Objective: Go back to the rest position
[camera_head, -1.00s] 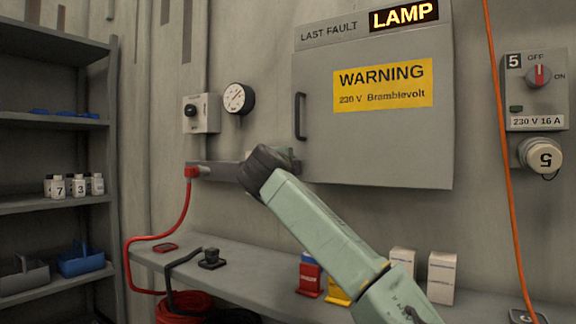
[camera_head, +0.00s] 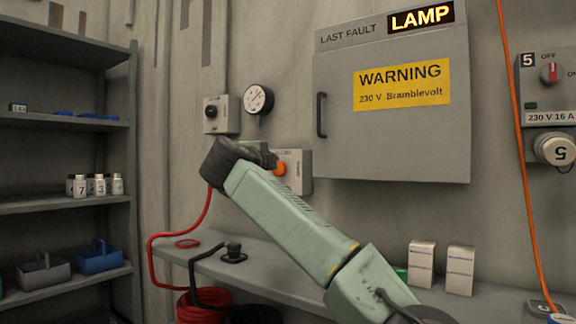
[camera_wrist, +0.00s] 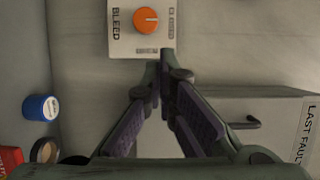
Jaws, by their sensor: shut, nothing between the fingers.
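My gripper (camera_wrist: 162,75) shows in the wrist view with its fingertips together and nothing between them. In that view the tips are just below a pale panel marked BLEED (camera_wrist: 143,45) with an orange knob (camera_wrist: 146,21); I cannot tell the distance. In the head view my arm reaches up and left, its dark end in front of the wall. The orange knob (camera_head: 279,168) and part of the BLEED panel (camera_head: 298,177) show right of it. The fingers are hidden there.
A grey cabinet (camera_head: 400,140) with a handle hangs right of the arm. A shelf bench (camera_head: 270,277) below bears white boxes (camera_head: 421,262) and a black plug-like piece (camera_head: 234,252). A red cable (camera_head: 165,234) hangs near the arm. A shelving rack (camera_head: 60,203) stands left.

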